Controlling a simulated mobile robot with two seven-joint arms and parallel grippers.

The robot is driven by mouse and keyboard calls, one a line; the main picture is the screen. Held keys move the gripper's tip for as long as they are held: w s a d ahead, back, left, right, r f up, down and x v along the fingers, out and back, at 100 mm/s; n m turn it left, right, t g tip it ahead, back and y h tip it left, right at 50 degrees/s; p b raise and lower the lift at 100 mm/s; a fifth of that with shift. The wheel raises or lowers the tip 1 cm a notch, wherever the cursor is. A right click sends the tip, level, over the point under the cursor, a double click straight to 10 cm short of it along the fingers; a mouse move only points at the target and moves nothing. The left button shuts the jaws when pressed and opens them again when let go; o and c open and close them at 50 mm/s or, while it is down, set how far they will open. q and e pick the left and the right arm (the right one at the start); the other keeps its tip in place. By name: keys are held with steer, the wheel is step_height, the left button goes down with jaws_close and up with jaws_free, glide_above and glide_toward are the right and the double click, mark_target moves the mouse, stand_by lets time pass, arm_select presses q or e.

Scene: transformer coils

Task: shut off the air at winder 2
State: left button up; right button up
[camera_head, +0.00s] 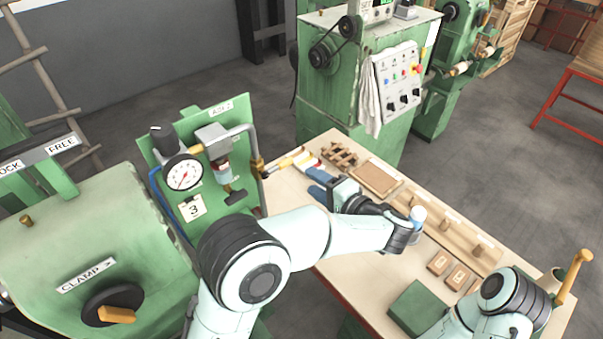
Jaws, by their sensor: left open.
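A green air panel (222,112) stands at left centre, with a label at its top too small to read surely. It carries a round gauge (184,175), a black knob (161,132), a filter bowl (222,172) and a tag reading 3 (193,208).
The wooden bench (345,275) holds a brown tray (376,178), a wooden rack, a peg board, small blocks and a green box (416,308). A green machine (392,90) with buttons stands behind. A machine marked CLAMP (87,275) is at left.

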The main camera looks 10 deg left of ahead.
arm_select(q)
steer(key=shift+v, duration=1.55)
